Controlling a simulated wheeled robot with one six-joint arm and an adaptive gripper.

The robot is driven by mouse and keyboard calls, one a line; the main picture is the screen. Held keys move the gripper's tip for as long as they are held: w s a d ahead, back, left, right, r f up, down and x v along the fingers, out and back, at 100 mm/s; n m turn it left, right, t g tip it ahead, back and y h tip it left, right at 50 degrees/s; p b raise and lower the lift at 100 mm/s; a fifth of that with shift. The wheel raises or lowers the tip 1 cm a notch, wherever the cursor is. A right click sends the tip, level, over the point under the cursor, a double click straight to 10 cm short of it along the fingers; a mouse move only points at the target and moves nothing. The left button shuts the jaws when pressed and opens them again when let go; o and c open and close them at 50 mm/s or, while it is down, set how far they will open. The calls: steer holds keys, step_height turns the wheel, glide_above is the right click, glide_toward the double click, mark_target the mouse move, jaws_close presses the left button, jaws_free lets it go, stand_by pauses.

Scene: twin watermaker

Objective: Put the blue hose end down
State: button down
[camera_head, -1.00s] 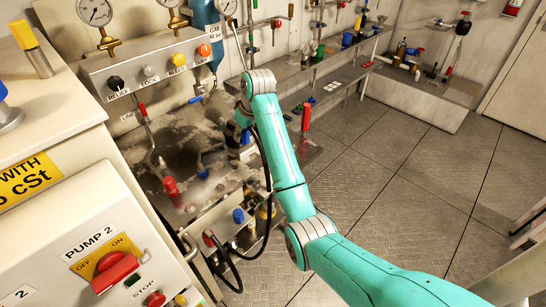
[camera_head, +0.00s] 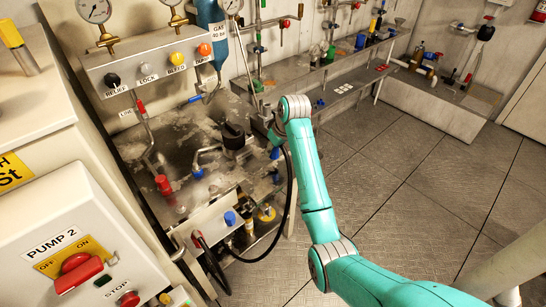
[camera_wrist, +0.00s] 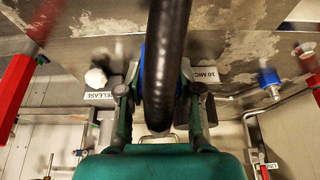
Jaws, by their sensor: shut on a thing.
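My gripper (camera_wrist: 157,92) is shut on the blue hose end (camera_wrist: 146,78), a black hose with a blue band. The black hose (camera_wrist: 168,40) runs up through the middle of the wrist view, between the two fingers. In the head view the gripper is mostly hidden by the wrist, over the right part of the wet metal bench (camera_head: 150,140). The hose (camera_head: 288,195) hangs from it in a loop down to the bench's front. Whether the hose end touches anything beneath cannot be told.
Red-handled valves (camera_head: 163,185) and blue fittings (camera_head: 198,172) stand on the bench. A gauge panel (camera_head: 150,65) is behind, and the pump 2 box (camera_head: 70,230) is at front left. The wrist view shows red handles (camera_wrist: 20,85) and a blue fitting (camera_wrist: 268,78).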

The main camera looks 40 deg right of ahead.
mark_target(270, 161)
steer(key=shift+f, duration=1.95)
steer(key=shift+f, duration=0.1)
steer(key=c, duration=0.8)
jaws_free()
steer(key=shift+o, duration=0.2)
steer(key=v, duration=1.2)
